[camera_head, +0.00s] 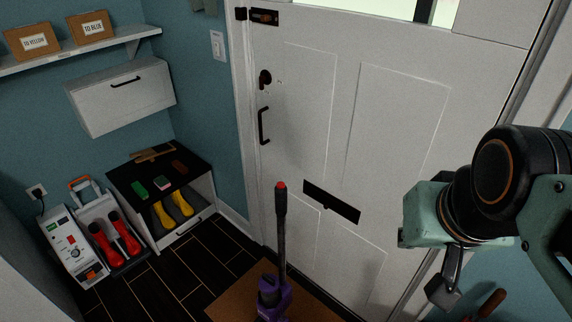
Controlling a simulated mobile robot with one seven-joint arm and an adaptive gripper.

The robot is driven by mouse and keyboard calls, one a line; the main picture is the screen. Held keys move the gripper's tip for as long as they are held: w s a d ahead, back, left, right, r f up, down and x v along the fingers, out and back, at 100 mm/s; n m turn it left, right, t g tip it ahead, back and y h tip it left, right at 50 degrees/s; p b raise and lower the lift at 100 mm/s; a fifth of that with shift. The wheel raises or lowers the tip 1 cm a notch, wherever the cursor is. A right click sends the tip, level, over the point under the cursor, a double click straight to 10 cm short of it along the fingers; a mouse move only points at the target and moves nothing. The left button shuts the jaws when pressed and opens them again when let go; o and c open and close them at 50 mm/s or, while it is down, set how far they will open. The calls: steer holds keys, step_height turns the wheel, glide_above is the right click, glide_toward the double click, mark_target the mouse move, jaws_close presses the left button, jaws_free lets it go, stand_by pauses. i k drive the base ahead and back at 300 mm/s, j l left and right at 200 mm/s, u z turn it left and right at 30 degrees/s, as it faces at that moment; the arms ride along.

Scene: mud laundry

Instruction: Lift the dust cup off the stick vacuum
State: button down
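The stick vacuum (281,232) stands upright in the lower middle of the head view, in front of the white door. It has a dark stick with a red tip at the top and a purple body (270,294) at the bottom, cut by the frame edge. I cannot clearly pick out the dust cup from the purple body. My gripper (443,292) hangs at the right, well apart from the vacuum. Only one dark finger part shows below the pale green wrist, so its opening cannot be judged. I see nothing held in it.
A brown mat (227,299) lies under the vacuum on the dark tiled floor. Left are a low bench (202,212) with yellow boots, red boots (115,240) in a grey tray, a wall cabinet (120,97) and a shelf. A reddish handle (491,303) shows below my arm.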

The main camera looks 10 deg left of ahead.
mark_target(269, 282)
steer(key=u, duration=0.9)
steer(key=i+j, duration=0.6)
steer(key=j, duration=0.15)
steer(key=i+j+z, duration=0.1)
steer(key=z, duration=0.4)
steer(key=j+z, duration=0.15)
steer(key=z, duration=0.35)
